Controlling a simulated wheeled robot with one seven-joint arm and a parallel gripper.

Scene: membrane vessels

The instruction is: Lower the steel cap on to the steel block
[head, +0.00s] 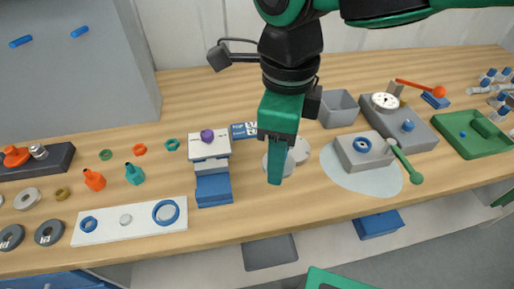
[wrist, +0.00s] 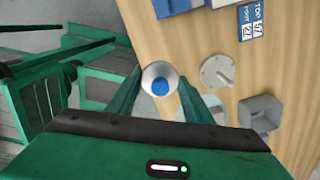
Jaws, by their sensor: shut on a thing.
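My gripper (head: 275,183) points down over the front middle of the bench in the head view. In the wrist view its two green fingers (wrist: 160,84) are shut on a pale grey round piece with a blue centre, which I take to be the steel cap (wrist: 149,72). In the head view the green finger hides most of what is held. The grey block I take to be the steel block (head: 350,156) stands to the right of the gripper, with a blue ring on top. The cap is apart from it. The block is not clearly seen in the wrist view.
The block sits on a pale blue mat (head: 345,183) beside a green-knobbed lever (head: 403,160). A grey disc with a peg (wrist: 212,68) lies near the gripper. Behind is an open grey bin (head: 338,110). A stack with a blue base (head: 213,190) stands left.

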